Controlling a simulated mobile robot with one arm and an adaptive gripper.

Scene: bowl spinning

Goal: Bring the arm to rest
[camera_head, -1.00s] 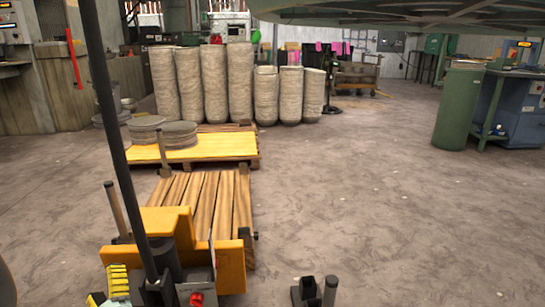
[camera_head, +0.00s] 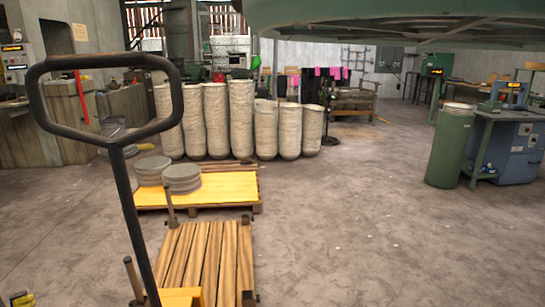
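My gripper is not in view, and no part of my arm shows that I can be sure of. Whether the arm is moving or still cannot be told from this view.
A pallet jack's dark loop handle (camera_head: 112,150) rises at the left front. Behind it are a slatted wooden pallet (camera_head: 205,255), a yellow-topped pallet (camera_head: 228,188) with disc stacks (camera_head: 181,179), and tall pale stacks (camera_head: 241,118). A green drum (camera_head: 452,148) stands right. Open floor (camera_head: 370,235) lies centre-right.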

